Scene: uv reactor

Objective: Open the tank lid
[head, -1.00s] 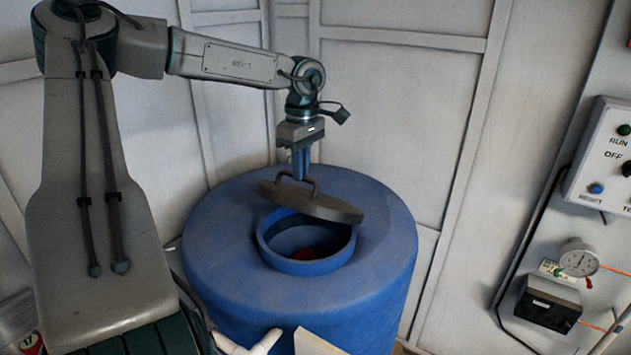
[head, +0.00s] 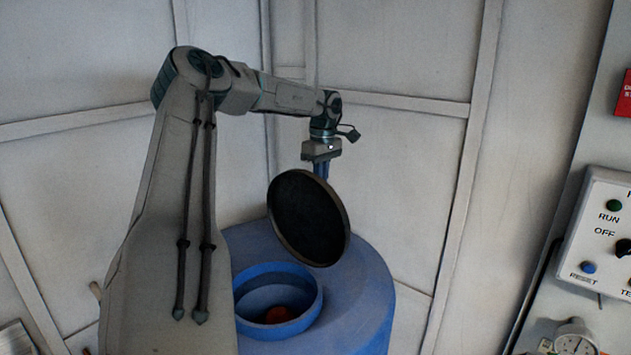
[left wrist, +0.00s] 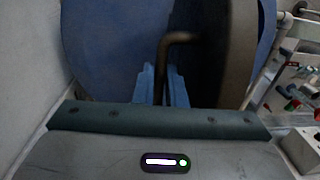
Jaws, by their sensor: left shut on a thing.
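The blue tank (head: 365,300) stands at the lower middle of the head view. Its round mouth (head: 240,300) is uncovered, and a reddish thing (head: 277,314) shows inside. The round dark tank lid (head: 308,218) is tilted steeply, above and behind the mouth, with its underside facing the camera. My left gripper (head: 321,170) is behind the lid's upper edge, its fingertips partly hidden there. In the left wrist view its blue fingers (left wrist: 160,88) are shut on the lid's brown handle (left wrist: 176,40), with the lid (left wrist: 236,50) on the right. My right gripper is not in view.
A control panel (head: 608,240) with buttons and a knob is on the right wall, with a gauge (head: 575,340) below it. White panelled walls (head: 410,60) stand close behind the tank. The space between tank and panel looks clear.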

